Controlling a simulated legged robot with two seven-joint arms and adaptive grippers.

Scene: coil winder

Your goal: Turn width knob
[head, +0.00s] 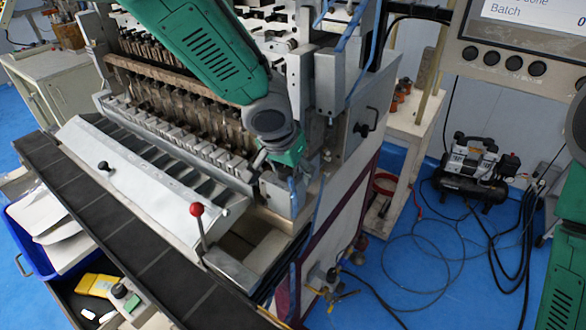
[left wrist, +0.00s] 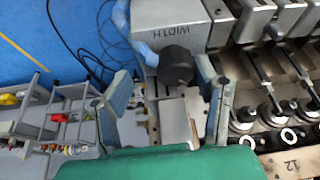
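The black round width knob (left wrist: 178,66) sits on a grey housing marked WIDTH (left wrist: 170,20) in the left wrist view. My left gripper (left wrist: 163,80) is open, its two fingers spread apart. The knob lies between the fingertips, close to the right finger and farther from the left one; I cannot tell whether the right finger touches it. In the head view my left gripper (head: 275,163) is at the front right corner of the coil winder (head: 180,95), and the knob is hidden there. My right gripper is in neither view.
A red-ball lever (head: 197,210) stands near the gripper, with a dark belt (head: 130,235) in front. A blue bin (head: 35,250) is at lower left. A screen panel (head: 520,40), a compressor (head: 478,165) and loose hoses are to the right. Blue floor shows between.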

